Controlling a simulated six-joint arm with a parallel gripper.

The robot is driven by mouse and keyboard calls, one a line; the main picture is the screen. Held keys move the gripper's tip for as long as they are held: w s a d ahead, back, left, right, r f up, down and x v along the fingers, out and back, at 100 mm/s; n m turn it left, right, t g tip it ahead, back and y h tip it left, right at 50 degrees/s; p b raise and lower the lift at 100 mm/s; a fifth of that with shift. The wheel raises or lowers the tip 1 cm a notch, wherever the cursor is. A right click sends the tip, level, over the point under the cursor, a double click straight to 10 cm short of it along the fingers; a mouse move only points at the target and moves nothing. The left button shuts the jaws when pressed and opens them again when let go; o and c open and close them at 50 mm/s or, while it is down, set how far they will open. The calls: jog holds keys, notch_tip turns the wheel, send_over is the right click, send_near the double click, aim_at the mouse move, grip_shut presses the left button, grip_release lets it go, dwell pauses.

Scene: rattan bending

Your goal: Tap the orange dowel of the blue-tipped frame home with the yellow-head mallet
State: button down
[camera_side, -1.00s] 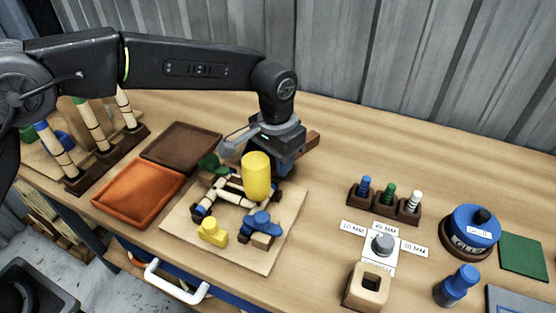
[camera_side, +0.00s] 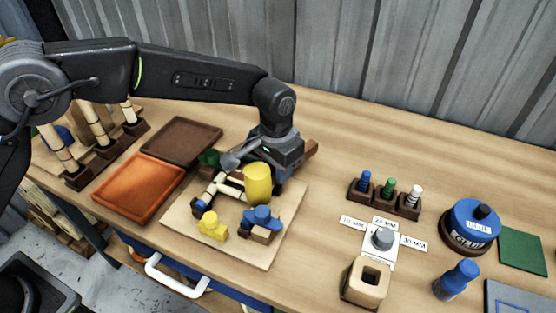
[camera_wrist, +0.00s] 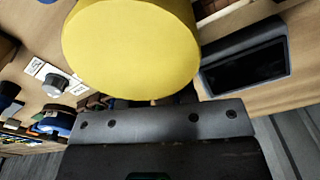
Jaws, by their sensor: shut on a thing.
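The yellow mallet head (camera_side: 257,183) is over the right part of the frame's board. It fills the upper middle of the wrist view (camera_wrist: 130,45). My gripper (camera_side: 275,165) is shut on the mallet; the handle is mostly hidden behind the head and jaws. The rattan frame (camera_side: 228,182) lies on a light wooden board (camera_side: 255,255), with pale poles and blue bands showing at its left. The orange dowel cannot be made out; the mallet head covers that part of the frame. Whether the head touches the frame cannot be told.
A yellow clamp (camera_side: 212,226) and a blue clamp (camera_side: 261,220) stand on the board's front. An orange tray (camera_side: 140,187) and a brown tray (camera_side: 181,144) lie left. A peg rack (camera_side: 384,197), dial (camera_side: 383,239), wooden block (camera_side: 366,284) and glue pot (camera_side: 470,229) stand right.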

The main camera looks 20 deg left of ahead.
jog(key=shift+r, duration=1.7)
jog(key=shift+r, duration=2.5)
